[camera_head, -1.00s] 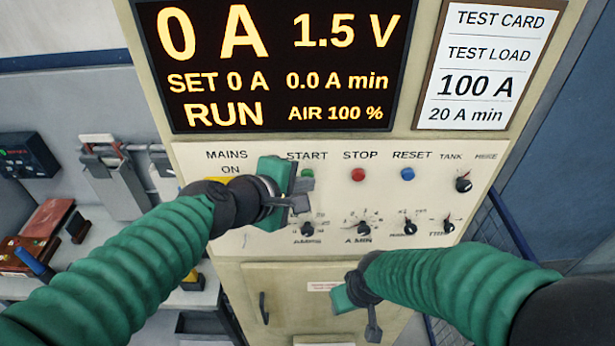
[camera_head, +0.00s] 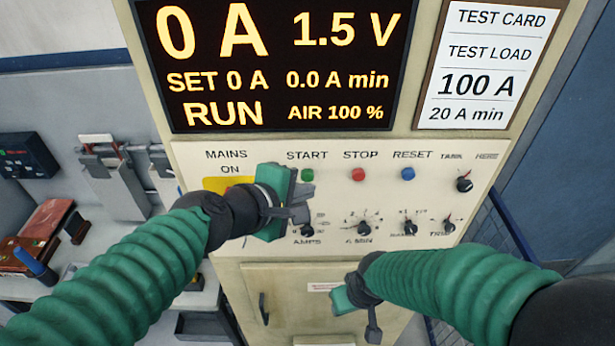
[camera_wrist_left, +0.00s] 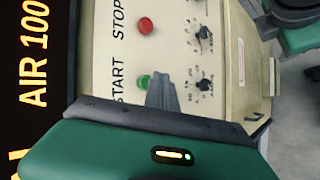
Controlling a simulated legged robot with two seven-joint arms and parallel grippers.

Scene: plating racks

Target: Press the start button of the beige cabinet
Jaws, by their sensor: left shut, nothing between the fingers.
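The beige cabinet (camera_head: 235,245) fills the middle of the head view. Its green start button (camera_head: 307,174) sits under the label START, and it also shows in the left wrist view (camera_wrist_left: 143,81). My left gripper (camera_head: 304,197) is shut and empty, just below the start button in the head view. In the left wrist view its fingertips (camera_wrist_left: 161,92) lie beside the button's lower right; I cannot tell whether they touch it. My right gripper (camera_head: 373,326) hangs low before the cabinet door, and its jaw opening is unclear.
The red stop button (camera_head: 358,174) and blue reset button (camera_head: 407,174) are to the right of the start button. Knobs (camera_head: 364,229) line the panel below. The display (camera_head: 280,65) reads RUN, 0 A and 1.5 V. A yellow mains plate (camera_head: 228,184) is partly behind my left arm.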

